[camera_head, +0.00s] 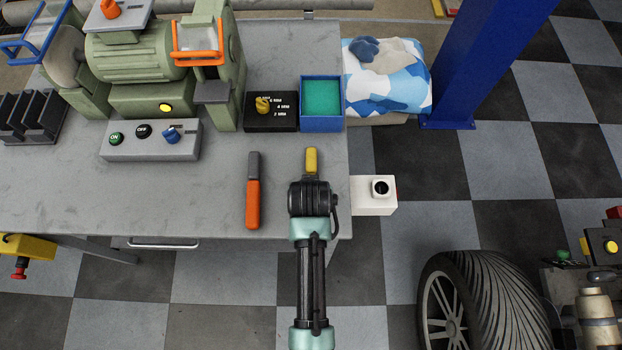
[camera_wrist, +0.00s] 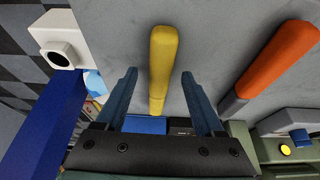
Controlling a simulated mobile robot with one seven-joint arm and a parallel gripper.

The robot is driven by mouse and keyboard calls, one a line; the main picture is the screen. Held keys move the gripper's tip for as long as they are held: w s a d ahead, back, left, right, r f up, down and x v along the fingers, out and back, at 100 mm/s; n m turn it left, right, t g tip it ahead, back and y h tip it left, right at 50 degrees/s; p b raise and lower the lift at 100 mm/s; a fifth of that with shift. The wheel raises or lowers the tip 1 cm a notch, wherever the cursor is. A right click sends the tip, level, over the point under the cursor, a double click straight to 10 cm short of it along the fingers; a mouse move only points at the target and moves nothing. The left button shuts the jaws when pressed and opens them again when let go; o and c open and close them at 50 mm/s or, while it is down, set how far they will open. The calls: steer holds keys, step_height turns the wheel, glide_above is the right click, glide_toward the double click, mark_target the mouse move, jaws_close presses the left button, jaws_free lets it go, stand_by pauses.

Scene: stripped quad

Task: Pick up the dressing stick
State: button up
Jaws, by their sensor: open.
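A yellow stick (camera_head: 311,157), which I take to be the dressing stick, lies on the grey bench top near its right edge. My gripper (camera_head: 311,182) is above it and hides its near part in the head view. In the wrist view the yellow stick (camera_wrist: 162,60) lies lengthwise between the two open fingers of my gripper (camera_wrist: 158,75), with clear space on both sides. The jaws are empty; I cannot tell the exact height of the fingertips above the bench.
An orange-handled tool with a grey end (camera_head: 253,200) lies to the left on the bench. A blue box with a green inside (camera_head: 322,128) and a black block with a yellow knob (camera_head: 270,124) stand beyond. A green grinder (camera_head: 140,62) stands back left. A white box (camera_head: 374,205) adjoins the right edge.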

steer(key=shift+w+f, duration=0.1)
steer(key=shift+f, duration=0.25)
steer(key=shift+f, duration=0.2)
steer(key=shift+c, duration=0.3)
jaws_close()
